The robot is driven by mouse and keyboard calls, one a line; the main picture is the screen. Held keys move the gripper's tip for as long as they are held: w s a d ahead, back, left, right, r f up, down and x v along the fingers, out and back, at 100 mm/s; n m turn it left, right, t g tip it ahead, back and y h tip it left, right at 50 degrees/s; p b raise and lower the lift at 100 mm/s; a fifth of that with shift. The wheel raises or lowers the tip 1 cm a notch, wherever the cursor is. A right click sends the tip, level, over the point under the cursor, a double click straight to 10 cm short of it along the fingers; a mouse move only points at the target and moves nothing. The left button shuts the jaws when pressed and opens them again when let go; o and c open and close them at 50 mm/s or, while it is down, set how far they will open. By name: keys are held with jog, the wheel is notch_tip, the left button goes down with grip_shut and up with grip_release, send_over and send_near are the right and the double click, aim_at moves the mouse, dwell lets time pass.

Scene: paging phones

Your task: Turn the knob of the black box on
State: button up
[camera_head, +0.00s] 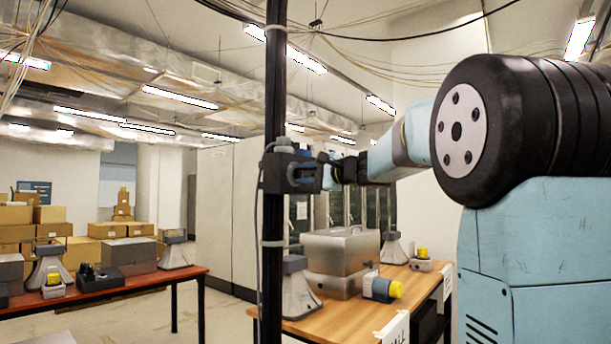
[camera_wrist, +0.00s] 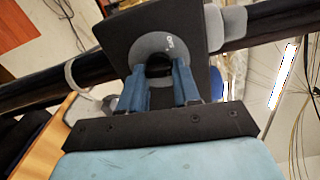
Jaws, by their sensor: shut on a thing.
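The black box (camera_head: 277,172) is strapped to a black vertical pole (camera_head: 275,90) in the head view. In the wrist view the box (camera_wrist: 124,35) shows a square black face with a grey round dial plate (camera_wrist: 165,42). The dark knob (camera_wrist: 158,66) is at the plate's middle, mostly hidden between the fingers. My gripper (camera_head: 318,172) reaches the box from the right. In the wrist view the blue fingers of my gripper (camera_wrist: 159,78) sit on both sides of the knob, shut on it. Small marks show on the dial plate, too small to read.
A wooden table (camera_head: 420,290) behind the pole holds a metal case (camera_head: 340,250), grey horn-shaped units and a yellow-capped device (camera_head: 382,288). A reddish table (camera_head: 130,285) stands at left with similar items. Cardboard boxes (camera_head: 50,215) are stacked behind it. Cables (camera_head: 400,38) hang overhead.

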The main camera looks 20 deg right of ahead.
jog(key=shift+f+m, duration=0.15)
jog(key=shift+m, duration=1.1)
jog(key=shift+f+m, duration=0.2)
jog(key=shift+m, duration=1)
jog(key=shift+f+m, duration=0.15)
jog(key=shift+m, duration=1.1)
jog(key=o, duration=0.9)
jog(key=shift+c, duration=0.2)
jog(key=shift+o, duration=1)
jog(key=shift+r, duration=0.2)
jog(key=v, duration=1.3)
jog(key=shift+s+d, duration=0.25)
jog(key=shift+s, duration=0.1)
